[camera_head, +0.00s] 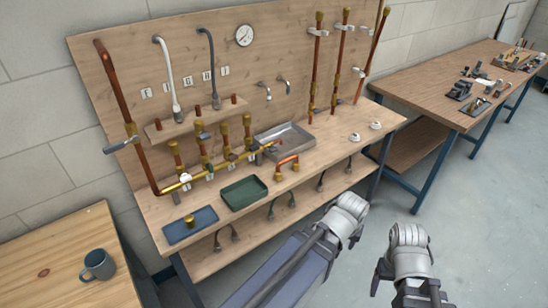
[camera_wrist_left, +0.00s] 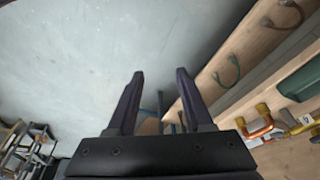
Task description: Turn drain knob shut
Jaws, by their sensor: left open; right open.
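A brass manifold (camera_head: 225,165) runs along the bench at the foot of the pegboard, with several upright branches and small valve handles. A white round knob (camera_head: 186,179) sits near its left end; its right end reaches toward a grey metal tray (camera_head: 284,139). I cannot tell for sure which part is the drain knob or how it is turned. My left gripper (camera_wrist_left: 158,95) is open and empty in the left wrist view, away from the manifold. My right gripper (camera_head: 412,288) is open at the bottom right of the head view, off the bench and touching nothing visible.
A green tray (camera_head: 244,193) and a blue tray (camera_head: 190,225) lie in front of the manifold. A copper pipe (camera_head: 124,112) with a valve stands at left. A mug (camera_head: 98,264) is on the side table. A second workbench (camera_head: 430,90) holds tools. The floor at right is clear.

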